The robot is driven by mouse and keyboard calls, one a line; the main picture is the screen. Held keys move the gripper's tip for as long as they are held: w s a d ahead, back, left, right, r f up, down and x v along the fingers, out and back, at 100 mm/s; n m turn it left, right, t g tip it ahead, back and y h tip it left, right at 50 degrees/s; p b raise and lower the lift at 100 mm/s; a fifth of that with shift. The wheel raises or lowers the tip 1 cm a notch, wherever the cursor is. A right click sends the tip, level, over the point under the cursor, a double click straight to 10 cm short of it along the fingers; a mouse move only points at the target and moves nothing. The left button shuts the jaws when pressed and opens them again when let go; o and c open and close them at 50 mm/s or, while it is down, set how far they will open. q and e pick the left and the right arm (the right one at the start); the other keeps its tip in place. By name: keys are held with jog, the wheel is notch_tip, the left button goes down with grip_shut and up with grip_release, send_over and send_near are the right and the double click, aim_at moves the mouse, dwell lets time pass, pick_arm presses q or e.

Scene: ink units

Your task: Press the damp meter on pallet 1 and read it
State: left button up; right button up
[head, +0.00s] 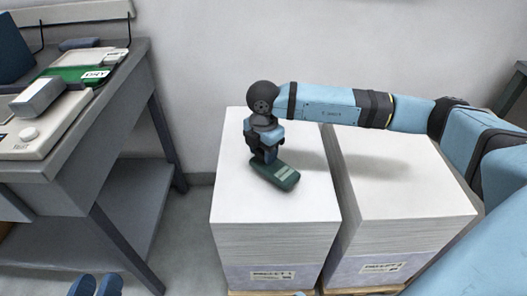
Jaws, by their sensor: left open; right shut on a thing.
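The damp meter (283,178) is a dark green handheld block with a paler panel; no reading can be made out. It is on top of the white paper stack on pallet 1 (240,190), whose front label reads pallet 1. My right gripper (264,158) points down and is shut on the meter's far left end, partly covering it. Whether the meter's underside touches the paper everywhere cannot be told.
A second paper stack (420,185) stands close on the right, with a narrow gap between, under my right arm. A grey bench (130,75) at left holds a pale device with a round knob (29,134), a grey block (38,97) and a green labelled item (75,74). Floor shows between bench and stacks.

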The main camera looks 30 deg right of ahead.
jog(key=shift+r+p, duration=1.55)
jog(key=shift+r, duration=0.85)
